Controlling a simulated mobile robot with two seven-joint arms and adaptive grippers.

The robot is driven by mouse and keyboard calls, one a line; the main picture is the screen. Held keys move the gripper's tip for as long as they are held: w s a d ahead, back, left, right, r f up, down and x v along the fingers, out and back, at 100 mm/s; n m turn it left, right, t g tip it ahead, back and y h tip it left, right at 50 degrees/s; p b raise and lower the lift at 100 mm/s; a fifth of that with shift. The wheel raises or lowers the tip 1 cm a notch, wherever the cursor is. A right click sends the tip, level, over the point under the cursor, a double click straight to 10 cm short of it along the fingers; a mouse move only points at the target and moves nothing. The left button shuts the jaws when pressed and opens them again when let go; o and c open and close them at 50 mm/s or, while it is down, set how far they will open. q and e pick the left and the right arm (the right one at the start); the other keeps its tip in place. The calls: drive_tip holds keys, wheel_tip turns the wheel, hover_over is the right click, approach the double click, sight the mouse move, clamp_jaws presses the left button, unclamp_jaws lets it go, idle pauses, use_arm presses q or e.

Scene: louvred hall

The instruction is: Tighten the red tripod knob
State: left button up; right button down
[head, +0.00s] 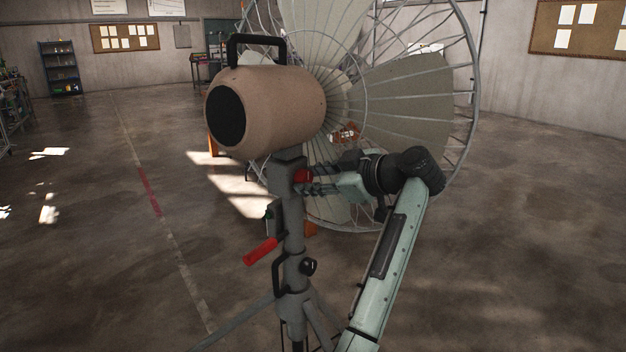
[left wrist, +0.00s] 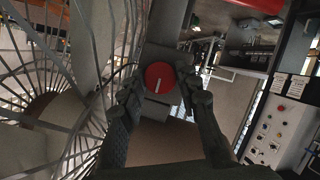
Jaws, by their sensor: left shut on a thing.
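The red tripod knob (head: 302,176) sits on the side of the grey tripod post (head: 294,224), just below the tan drum-shaped head (head: 285,98). In the left wrist view the round knob (left wrist: 159,77) faces the camera, with a white line on it running nearly upright. My left gripper (head: 307,182) reaches the knob from the right in the head view. Its fingers (left wrist: 158,88) stand on either side of the knob and are shut on it. The fingers partly hide the knob in the head view. My right gripper is in neither view.
A large caged fan (head: 408,100) stands close behind the tripod and my arm. A red lever (head: 262,251) and a black knob (head: 309,266) stick out lower on the post. The tripod legs spread below. Floor at left and right is open.

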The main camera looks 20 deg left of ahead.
use_arm(q)
drive_tip(key=o, duration=1.2)
drive_tip(key=shift+c, duration=0.2)
drive_tip(key=v, duration=1.2)
